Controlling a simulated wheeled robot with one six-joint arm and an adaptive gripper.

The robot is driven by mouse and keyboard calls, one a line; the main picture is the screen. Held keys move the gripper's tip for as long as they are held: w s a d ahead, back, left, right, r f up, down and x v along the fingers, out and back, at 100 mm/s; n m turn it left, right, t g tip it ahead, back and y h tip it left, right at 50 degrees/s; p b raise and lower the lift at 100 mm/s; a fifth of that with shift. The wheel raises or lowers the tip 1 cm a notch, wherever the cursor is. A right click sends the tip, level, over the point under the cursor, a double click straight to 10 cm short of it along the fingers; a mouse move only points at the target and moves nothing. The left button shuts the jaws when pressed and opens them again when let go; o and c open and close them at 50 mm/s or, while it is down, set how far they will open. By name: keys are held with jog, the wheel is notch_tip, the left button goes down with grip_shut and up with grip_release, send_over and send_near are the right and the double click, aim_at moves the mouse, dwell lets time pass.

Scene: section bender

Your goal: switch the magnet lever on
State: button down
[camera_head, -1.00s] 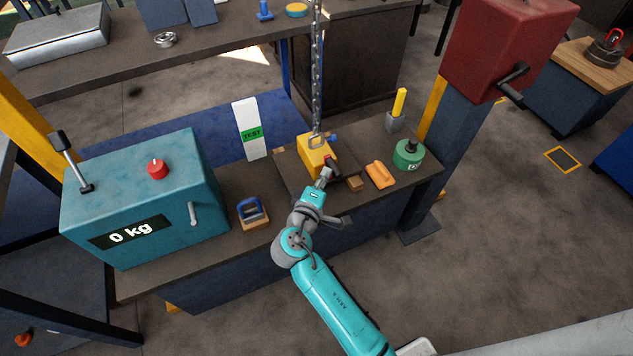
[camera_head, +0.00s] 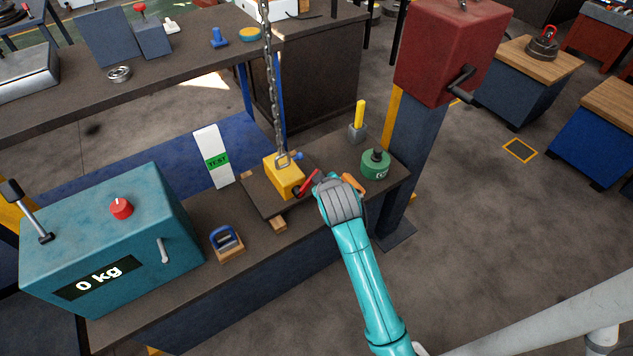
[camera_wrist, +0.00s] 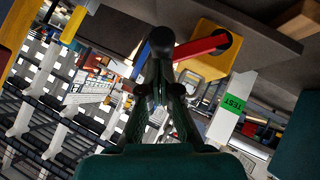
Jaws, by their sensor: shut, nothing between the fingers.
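The yellow magnet block (camera_head: 284,175) hangs on or rests under a chain, on a dark plate (camera_head: 262,199) on the bench. Its red lever (camera_head: 308,184) sticks out on the right side, toward my arm. In the wrist view the yellow block (camera_wrist: 197,66) is upper right, and the red lever (camera_wrist: 200,48) runs left from it to a dark round knob (camera_wrist: 160,40). My gripper (camera_wrist: 158,72) is shut and empty, its fingertips close to the knob. I cannot tell whether they touch. In the head view my wrist hides the fingers.
A teal box (camera_head: 125,240) reading 0 kg stands left. A blue-handled block (camera_head: 227,240), green weight (camera_head: 376,163), orange piece (camera_head: 353,183) and yellow-handled tool (camera_head: 359,120) are on the bench. A red box with a crank (camera_head: 448,55) tops the post at right.

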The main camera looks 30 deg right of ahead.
jog(key=shift+d+f, duration=0.15)
jog(key=shift+d, duration=0.25)
jog(key=shift+d+f, duration=0.35)
jog(key=shift+s+d+f, duration=0.1)
jog(key=shift+f, duration=0.05)
